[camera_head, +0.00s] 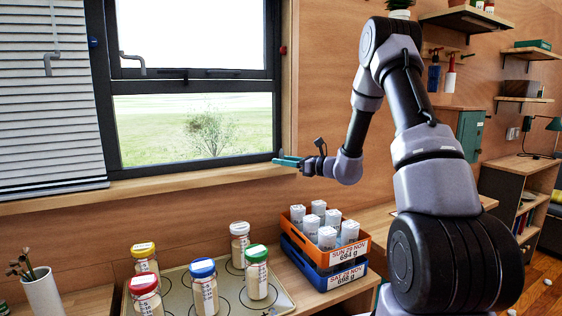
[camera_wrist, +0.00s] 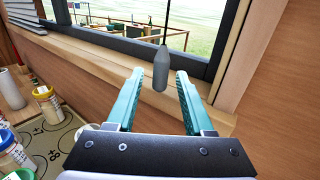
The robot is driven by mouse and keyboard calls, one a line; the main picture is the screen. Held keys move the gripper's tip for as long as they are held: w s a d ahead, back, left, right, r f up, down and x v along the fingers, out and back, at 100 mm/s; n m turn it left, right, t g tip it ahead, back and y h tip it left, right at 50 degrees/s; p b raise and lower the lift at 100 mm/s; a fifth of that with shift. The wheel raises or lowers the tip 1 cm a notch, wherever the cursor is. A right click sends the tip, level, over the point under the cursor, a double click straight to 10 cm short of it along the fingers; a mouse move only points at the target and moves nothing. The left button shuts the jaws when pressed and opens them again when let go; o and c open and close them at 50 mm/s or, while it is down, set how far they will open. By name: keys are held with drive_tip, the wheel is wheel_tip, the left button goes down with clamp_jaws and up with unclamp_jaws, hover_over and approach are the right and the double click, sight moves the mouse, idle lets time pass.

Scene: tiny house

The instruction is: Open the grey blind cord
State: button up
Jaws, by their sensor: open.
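The grey blind cord (camera_wrist: 161,70) hangs as a thin dark line with a grey tapered pull at its lower end, in front of the window in the wrist view. I cannot make it out in the head view. My gripper (camera_wrist: 159,76) is open, with a teal finger on each side of the pull. The pull appears between or just beyond the fingertips, with gaps on both sides; its depth is hard to tell. In the head view my gripper (camera_head: 287,161) reaches left to the window's lower right corner. A white slatted blind (camera_head: 48,120) covers the left window part.
The wooden sill (camera_head: 190,180) and dark window frame (camera_head: 276,90) lie close to my gripper. Below are an orange crate (camera_head: 352,250) of white-topped containers on a blue crate (camera_head: 318,277), and several jars on a mat (camera_head: 280,304). A white cup (camera_head: 44,295) stands at left.

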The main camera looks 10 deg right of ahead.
drive_tip(key=v, duration=0.9)
drive_tip(key=shift+s+d, duration=0.2)
drive_tip(key=shift+s, duration=0.05)
drive_tip(key=shift+c, duration=1.2)
drive_tip(key=shift+r+n, duration=0.3)
drive_tip(key=shift+n, duration=0.1)
drive_tip(key=c, duration=0.6)
wheel_tip(320, 180, up, 6)
drive_tip(key=s+n+g+h, duration=0.1)
drive_tip(key=n+g, duration=0.2)
drive_tip(key=n, duration=0.6)
drive_tip(key=shift+s+a+g, duration=0.2)
drive_tip(key=shift+s+g, duration=0.1)
drive_tip(key=shift+g, duration=0.1)
drive_tip(key=s+d+r+n+h, duration=0.1)
drive_tip(key=d+r+n+h, duration=0.3)
drive_tip(key=r+n, duration=0.3)
drive_tip(key=w+a+f+n, duration=0.1)
drive_tip(key=w+a+f, duration=0.6)
drive_tip(key=a+f, duration=0.1)
drive_tip(key=shift+w+a+f+g, duration=0.2)
drive_tip(key=shift+a+f+g, duration=0.1)
drive_tip(key=shift+a, duration=0.2)
